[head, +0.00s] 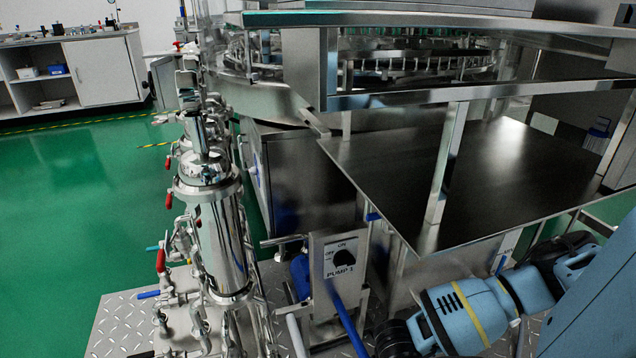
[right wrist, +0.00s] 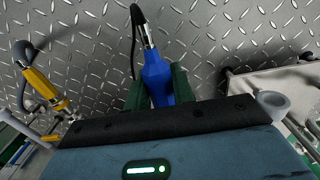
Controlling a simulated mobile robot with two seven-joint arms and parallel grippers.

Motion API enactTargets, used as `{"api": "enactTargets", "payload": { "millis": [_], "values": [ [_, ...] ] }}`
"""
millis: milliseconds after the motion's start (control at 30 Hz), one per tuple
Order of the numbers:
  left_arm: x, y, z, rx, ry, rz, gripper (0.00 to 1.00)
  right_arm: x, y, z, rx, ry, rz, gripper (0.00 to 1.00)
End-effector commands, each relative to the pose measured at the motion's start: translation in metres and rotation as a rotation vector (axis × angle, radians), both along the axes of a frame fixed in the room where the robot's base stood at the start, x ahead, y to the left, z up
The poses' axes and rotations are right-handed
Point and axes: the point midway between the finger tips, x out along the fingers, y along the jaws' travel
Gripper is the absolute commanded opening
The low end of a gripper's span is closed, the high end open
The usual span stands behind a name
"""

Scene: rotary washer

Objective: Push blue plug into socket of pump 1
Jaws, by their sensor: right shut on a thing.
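The blue plug (right wrist: 158,84) is in the right wrist view, with a metal tip and a black cable at its far end. My right gripper (right wrist: 156,90) is shut on it, one dark green finger on each side. In the head view my right arm comes in from the right, and its dark gripper end is at the bottom edge; the plug cannot be made out there. The pump 1 panel (head: 341,262), a grey plate with a black rotary ON/OFF switch, stands left of that arm. I cannot make out its socket. My left gripper is not in view.
A yellow connector (right wrist: 42,86) on a grey cable is at the left of the right wrist view. A blue pipe (head: 346,322) slants below the panel. A steel filter column (head: 222,245) with valves stands to the left. A steel table top (head: 500,170) overhangs behind my arm.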

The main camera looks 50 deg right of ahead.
Motion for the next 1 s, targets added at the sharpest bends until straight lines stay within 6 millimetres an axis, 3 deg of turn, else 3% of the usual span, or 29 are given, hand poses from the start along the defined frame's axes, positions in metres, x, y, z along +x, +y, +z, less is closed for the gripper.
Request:
{"api": "enactTargets", "payload": {
  "millis": [300,333,500,800,1000],
  "values": [
    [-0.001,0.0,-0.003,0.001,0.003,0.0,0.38,0.005,-0.003,0.0,-0.001,-0.001,-0.001,0.0],
    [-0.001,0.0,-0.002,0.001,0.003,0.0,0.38,0.005,-0.003,0.0,0.0,0.0,-0.001,0.28],
    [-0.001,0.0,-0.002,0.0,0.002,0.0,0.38,0.005,-0.003,0.0,0.0,0.0,-0.001,0.5],
    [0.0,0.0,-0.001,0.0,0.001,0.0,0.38,0.005,-0.003,0.002,0.0,0.0,0.0,0.5],
    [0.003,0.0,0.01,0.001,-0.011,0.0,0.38,0.005,-0.003,0.027,0.0,-0.004,0.0,0.5]
  ]
}}
